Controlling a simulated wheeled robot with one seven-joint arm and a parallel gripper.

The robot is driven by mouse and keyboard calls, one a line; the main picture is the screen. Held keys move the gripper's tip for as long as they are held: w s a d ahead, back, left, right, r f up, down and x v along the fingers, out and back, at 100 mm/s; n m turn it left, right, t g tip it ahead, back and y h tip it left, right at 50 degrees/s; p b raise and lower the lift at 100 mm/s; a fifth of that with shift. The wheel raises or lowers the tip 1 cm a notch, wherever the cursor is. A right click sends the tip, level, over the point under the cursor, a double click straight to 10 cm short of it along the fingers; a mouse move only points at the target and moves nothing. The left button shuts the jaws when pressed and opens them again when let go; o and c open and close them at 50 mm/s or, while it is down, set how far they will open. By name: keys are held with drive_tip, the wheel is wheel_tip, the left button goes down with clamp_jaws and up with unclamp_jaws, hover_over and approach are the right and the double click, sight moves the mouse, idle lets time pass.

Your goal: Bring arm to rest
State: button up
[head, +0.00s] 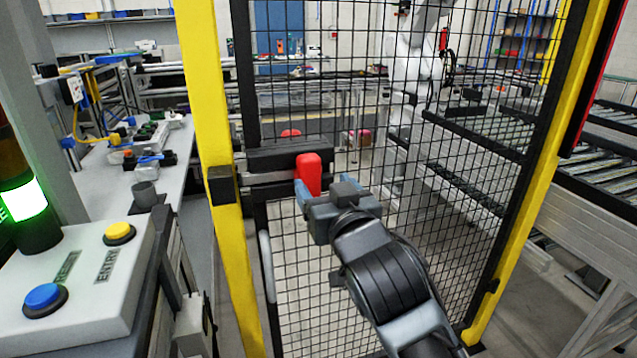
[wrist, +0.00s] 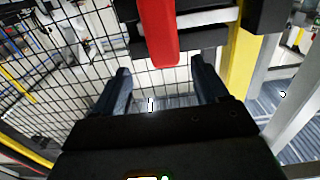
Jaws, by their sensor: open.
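My arm reaches forward in the head view, and my gripper (head: 301,196) is close to the red handle (head: 308,174) of a latch on the mesh gate. In the wrist view my gripper (wrist: 160,85) is open, with its two dark blue fingers apart. The red handle (wrist: 159,32) lies beyond and between the fingertips there, and nothing is held. Whether a finger touches the handle I cannot tell. The black latch block (head: 288,156) is mounted beside the yellow post.
The black mesh gate (head: 400,190) stands right in front of my arm, between yellow posts (head: 205,100). A control box with a yellow button (head: 119,233) and a blue button (head: 45,299) is at the left. A workbench (head: 165,190) stands behind it. Roller conveyors (head: 600,160) are at the right.

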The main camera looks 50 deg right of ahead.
drive_tip(key=shift+s+a, duration=0.3)
drive_tip(key=shift+s, duration=0.15)
idle(0.3)
drive_tip(key=s+a+f+n+y, duration=0.5)
drive_tip(key=s+a+f+y, duration=0.1)
drive_tip(key=s+a+f, duration=0.65)
drive_tip(key=s+a+n+y, duration=0.1)
drive_tip(key=s+a+y, duration=0.1)
drive_tip(key=s, duration=0.6)
drive_tip(key=s+a+f+y, duration=0.1)
drive_tip(key=s+a+y, duration=0.1)
drive_tip(key=s, duration=0.7)
drive_tip(key=shift+a+n, duration=0.4)
drive_tip(key=shift+a, duration=0.3)
